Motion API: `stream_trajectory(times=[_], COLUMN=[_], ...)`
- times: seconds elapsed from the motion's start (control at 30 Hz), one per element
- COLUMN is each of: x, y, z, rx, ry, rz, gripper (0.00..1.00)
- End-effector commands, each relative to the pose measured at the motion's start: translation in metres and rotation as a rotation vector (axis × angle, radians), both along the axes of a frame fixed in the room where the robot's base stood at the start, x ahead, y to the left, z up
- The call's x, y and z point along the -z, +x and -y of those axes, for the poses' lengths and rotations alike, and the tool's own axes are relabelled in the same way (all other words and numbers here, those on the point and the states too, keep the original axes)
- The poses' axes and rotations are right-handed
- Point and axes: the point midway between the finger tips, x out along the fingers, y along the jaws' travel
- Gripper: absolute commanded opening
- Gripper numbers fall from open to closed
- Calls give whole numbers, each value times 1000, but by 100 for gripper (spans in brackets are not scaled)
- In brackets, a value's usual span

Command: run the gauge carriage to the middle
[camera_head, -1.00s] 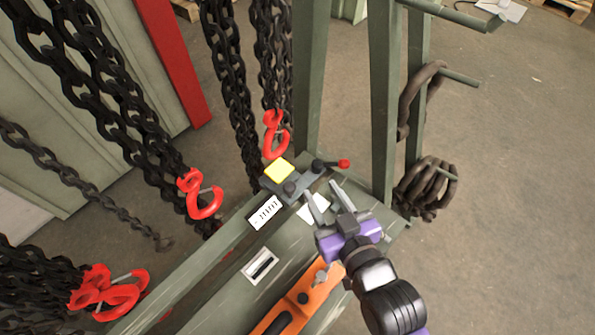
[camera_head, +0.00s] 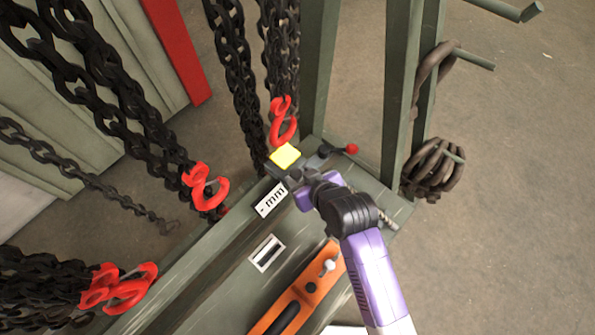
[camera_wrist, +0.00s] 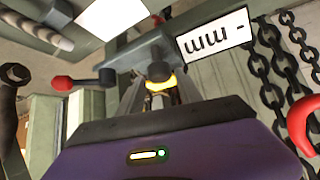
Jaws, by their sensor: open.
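The gauge carriage is a dark grey block with a yellow top (camera_head: 285,156), sitting near the far end of the green-grey bench rail. A white "mm" label (camera_head: 271,200) lies beside it and shows upside down in the wrist view (camera_wrist: 214,36). A lever with a red knob (camera_head: 351,149) sticks out on its right; the knob shows at left in the wrist view (camera_wrist: 62,83). My gripper (camera_head: 300,188) is at the carriage's near side, its fingertips hidden in the head view. In the wrist view the open fingers (camera_wrist: 158,86) stand either side of a dark round knob (camera_wrist: 158,71); contact cannot be told.
Black chains with red hooks (camera_head: 205,187) hang left of and behind the bench. An orange level-like tool (camera_head: 302,292) and a small white-framed slot (camera_head: 267,253) are on the bench nearer me. Green posts (camera_head: 400,90) with coiled chain (camera_head: 432,168) stand right.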

Motion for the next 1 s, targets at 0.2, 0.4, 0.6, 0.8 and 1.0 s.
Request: stream_trajectory(times=[0.2,0.4,0.6,0.8,1.0], x=[15,19,19,19,19], y=[13,16,16,16,16], z=[-9,-11,-11,-10,-10], rx=[0,1,1,1,1], ry=[0,1,0,0,0], rz=[0,2,1,1,1], gripper=[42,42,38,0,0])
